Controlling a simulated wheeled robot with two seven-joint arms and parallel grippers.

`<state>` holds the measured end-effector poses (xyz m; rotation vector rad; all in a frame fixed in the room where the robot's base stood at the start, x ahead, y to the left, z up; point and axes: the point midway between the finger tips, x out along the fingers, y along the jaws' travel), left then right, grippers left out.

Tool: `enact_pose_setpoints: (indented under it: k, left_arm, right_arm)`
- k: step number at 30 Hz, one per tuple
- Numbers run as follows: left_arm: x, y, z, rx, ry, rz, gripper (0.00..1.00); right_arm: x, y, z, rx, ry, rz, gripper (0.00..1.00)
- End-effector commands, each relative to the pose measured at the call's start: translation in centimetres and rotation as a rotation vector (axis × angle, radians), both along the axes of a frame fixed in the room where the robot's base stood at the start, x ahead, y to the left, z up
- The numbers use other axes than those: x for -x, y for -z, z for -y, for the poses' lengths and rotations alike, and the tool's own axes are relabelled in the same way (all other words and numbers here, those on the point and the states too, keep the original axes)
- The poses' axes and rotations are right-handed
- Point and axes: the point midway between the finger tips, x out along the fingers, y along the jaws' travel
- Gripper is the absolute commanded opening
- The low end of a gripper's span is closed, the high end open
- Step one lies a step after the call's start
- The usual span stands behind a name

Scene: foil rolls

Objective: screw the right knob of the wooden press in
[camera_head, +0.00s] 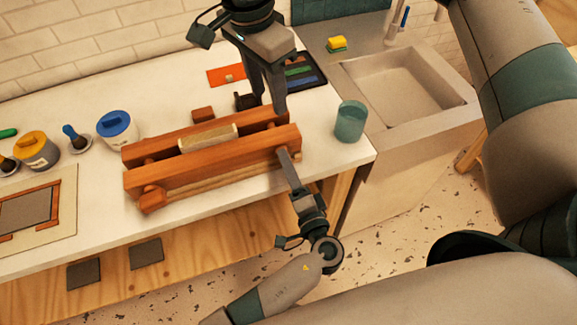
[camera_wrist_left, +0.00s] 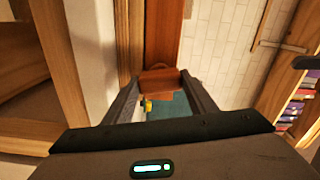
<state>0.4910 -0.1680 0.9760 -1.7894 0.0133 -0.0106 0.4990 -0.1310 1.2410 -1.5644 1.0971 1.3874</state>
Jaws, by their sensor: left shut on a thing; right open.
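The wooden press (camera_head: 205,170) lies on the white counter, with two reddish-brown beams and a pale block (camera_head: 207,138) between them. Its left knob (camera_head: 151,200) shows at the front left. My left gripper (camera_head: 287,158) is at the front right end of the press and hides the right knob in the head view. In the left wrist view the brown right knob (camera_wrist_left: 160,80) sits between the fingers of my left gripper (camera_wrist_left: 163,88), which is shut on it. My right gripper (camera_head: 268,106) is open, pointing down at the right end of the rear beam.
A teal cup (camera_head: 350,121) stands right of the press, near the sink (camera_head: 400,85). A blue-lidded jar (camera_head: 116,130) and a yellow-lidded jar (camera_head: 36,150) stand left. A dark tray (camera_head: 305,72) lies behind. A framed board (camera_head: 38,208) lies at the front left.

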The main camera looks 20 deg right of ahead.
Motion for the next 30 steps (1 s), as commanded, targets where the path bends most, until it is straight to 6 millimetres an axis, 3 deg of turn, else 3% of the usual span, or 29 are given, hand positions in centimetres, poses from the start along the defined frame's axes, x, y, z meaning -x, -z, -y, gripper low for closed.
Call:
enact_pose_setpoints:
  k: [14,15,17,30]
  left_arm:
    - [0.2,0.19,0.09,-0.028,0.004,-0.003,0.29]
    - [0.21,0.2,0.09,-0.028,0.004,-0.003,0.56]
    - [0.2,0.2,0.09,-0.028,0.004,-0.003,0.7]
    - [0.52,0.15,0.02,-0.027,0.002,-0.002,0.7]
  right_arm:
    - [0.0,0.02,0.0,0.0,0.0,0.0,0.42]
    - [0.0,0.02,0.0,0.0,0.0,0.0,0.42]
    - [0.0,0.02,0.0,0.0,0.0,0.0,0.42]
    - [0.0,0.01,0.0,0.0,0.0,0.0,0.42]
